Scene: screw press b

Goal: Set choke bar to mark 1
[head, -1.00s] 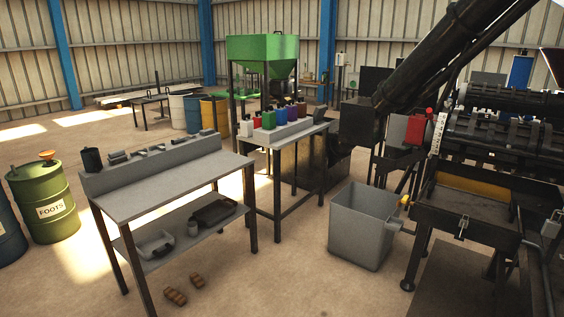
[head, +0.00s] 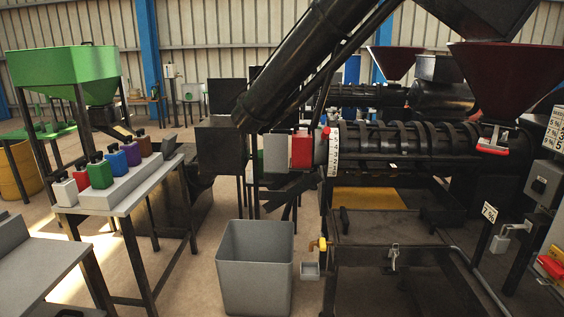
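The screw press barrel (head: 430,143) lies across the right of the head view, dark and ribbed. At its left end stands a white scale strip (head: 333,153) with small marks, too small to read. A small red part (head: 326,132) sits at the top of this strip; I cannot tell whether it is the choke bar's handle. Neither of my grippers shows in the head view.
A grey bin (head: 254,268) stands on the floor in front of the press's left end. A table with coloured bottles (head: 118,196) is at the left. A grey workbench (head: 38,262) fills the lower left corner. Some floor (head: 185,285) is clear between workbench and bin.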

